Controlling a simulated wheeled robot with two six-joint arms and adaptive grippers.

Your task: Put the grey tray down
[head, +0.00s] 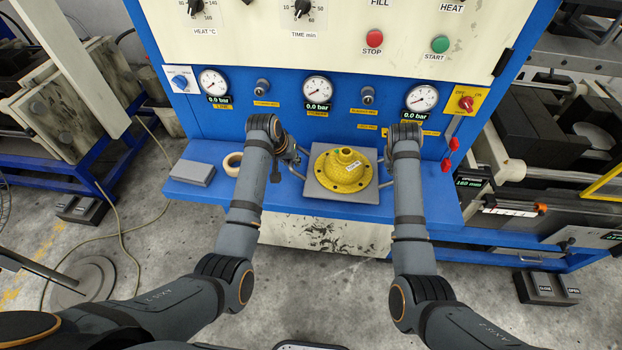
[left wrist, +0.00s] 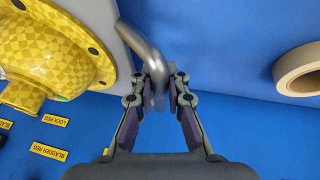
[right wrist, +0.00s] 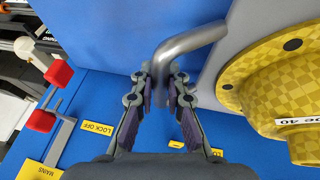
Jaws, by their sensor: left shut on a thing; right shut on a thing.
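The grey tray (head: 318,190) is at the blue bench shelf in front of the press panel, with a yellow checkered flanged part (head: 343,172) on it. Whether the tray touches the shelf is hard to tell. My left gripper (head: 291,155) is at the tray's left side; the left wrist view shows its fingers shut on a bent metal handle (left wrist: 150,60). My right gripper (head: 388,158) is at the right side; the right wrist view shows its fingers shut on the other metal handle (right wrist: 185,45). The yellow part also shows in both wrist views.
A roll of tape (head: 232,164) and a grey block (head: 192,173) lie on the shelf left of my left arm. Red valve handles (head: 450,152) hang right of my right gripper. The gauge panel (head: 330,115) stands close behind the tray.

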